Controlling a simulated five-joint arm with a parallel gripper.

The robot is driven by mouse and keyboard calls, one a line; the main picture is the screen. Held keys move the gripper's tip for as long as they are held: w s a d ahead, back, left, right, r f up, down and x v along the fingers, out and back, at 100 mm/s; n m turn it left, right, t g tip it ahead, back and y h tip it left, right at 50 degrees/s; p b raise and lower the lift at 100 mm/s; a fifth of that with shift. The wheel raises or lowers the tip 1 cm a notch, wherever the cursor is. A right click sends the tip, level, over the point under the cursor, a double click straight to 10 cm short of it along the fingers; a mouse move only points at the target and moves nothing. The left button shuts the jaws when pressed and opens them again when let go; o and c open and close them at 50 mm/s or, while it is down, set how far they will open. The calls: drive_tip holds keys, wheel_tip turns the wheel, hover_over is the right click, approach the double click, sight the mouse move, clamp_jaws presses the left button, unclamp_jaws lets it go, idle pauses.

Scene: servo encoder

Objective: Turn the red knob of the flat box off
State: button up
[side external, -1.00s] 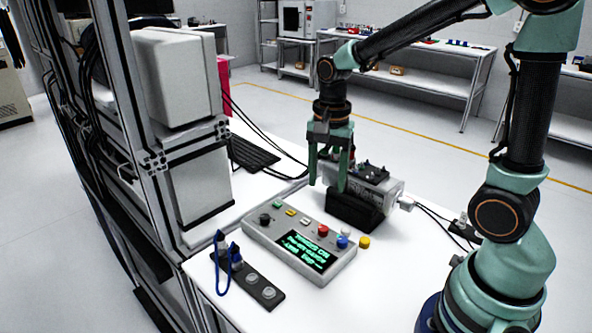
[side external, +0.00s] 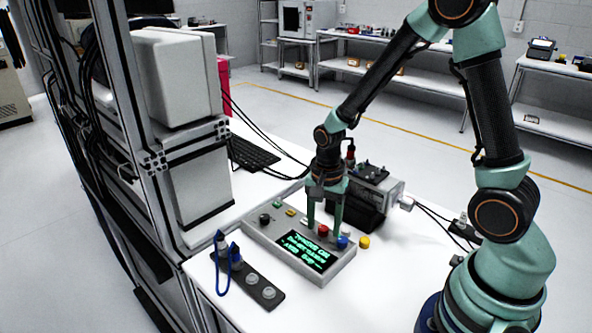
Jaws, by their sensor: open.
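The flat box (side external: 262,240) lies on the white table, a light grey case with a dark screen (side external: 308,250) showing green text. My gripper (side external: 323,229) points down over this part of the box. It is open and empty. One finger is to the left of the red knob and the other to its right. I cannot tell whether either finger touches it.
A black strip with blue-topped plugs (side external: 268,294) lies in front of the box. A yellow knob (side external: 363,242) sits at the right. A metal frame rises at the left.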

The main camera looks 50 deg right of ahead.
clamp_jaws()
idle(0.4)
drive_tip(key=n, duration=0.5)
drive_tip(key=shift+n, duration=0.4)
drive_tip(key=n, duration=0.5)
drive_tip(key=shift+n, duration=0.4)
unclamp_jaws()
